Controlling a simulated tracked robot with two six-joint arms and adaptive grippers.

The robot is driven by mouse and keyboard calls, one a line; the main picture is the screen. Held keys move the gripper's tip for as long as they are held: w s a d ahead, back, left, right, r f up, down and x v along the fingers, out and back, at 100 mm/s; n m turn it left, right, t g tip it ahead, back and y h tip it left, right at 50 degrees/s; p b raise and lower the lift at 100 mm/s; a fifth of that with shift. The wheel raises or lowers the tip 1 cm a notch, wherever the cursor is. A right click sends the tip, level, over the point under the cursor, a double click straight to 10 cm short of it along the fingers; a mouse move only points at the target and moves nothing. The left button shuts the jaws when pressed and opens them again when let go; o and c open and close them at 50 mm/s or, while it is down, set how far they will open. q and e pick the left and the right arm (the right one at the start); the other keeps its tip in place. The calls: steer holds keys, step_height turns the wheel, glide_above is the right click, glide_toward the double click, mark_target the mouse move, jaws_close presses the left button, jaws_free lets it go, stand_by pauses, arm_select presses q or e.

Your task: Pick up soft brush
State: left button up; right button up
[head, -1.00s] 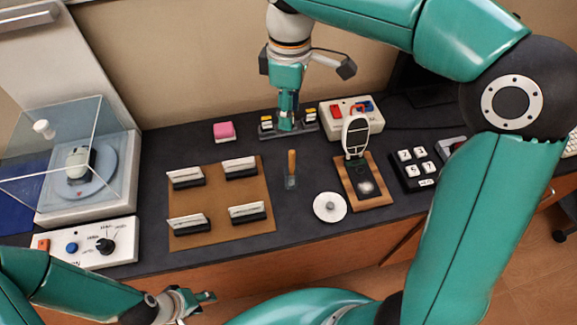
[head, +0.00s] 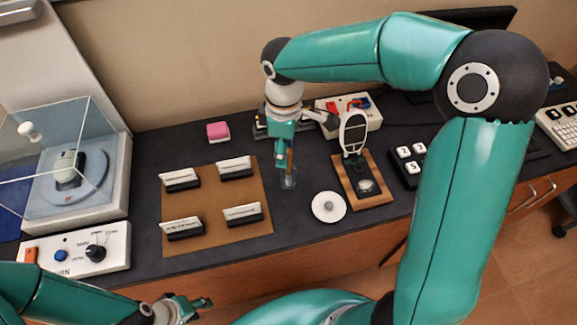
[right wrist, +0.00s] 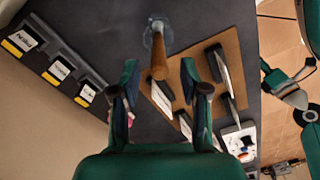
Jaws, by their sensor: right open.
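The soft brush has a round wooden handle (head: 290,161) and a pale, translucent lower end beside the brown mat; whether that end is bristles or a holder I cannot tell. In the right wrist view the handle (right wrist: 159,58) points toward my right gripper. My right gripper (head: 281,162) is at the handle, partly covering it in the head view. In the right wrist view the open right gripper (right wrist: 160,82) has one finger on each side of the handle's near end, with visible gaps. My left gripper (head: 190,307) is low at the front left, away from the brush; its jaw opening is unclear.
A brown mat (head: 211,207) with several card holders lies left of the brush. A white disc with a knob (head: 328,207) and a wooden-based stand (head: 366,190) are to the right. A pink block (head: 218,131) and a labelled rack (right wrist: 60,68) are behind.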

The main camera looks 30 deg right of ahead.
mark_target(288, 173)
steer(key=f, duration=0.4)
steer(key=shift+s+d+f, duration=0.1)
steer(key=shift+s+d, duration=0.2)
steer(key=shift+d, duration=0.1)
steer(key=shift+f, duration=0.45)
jaws_close()
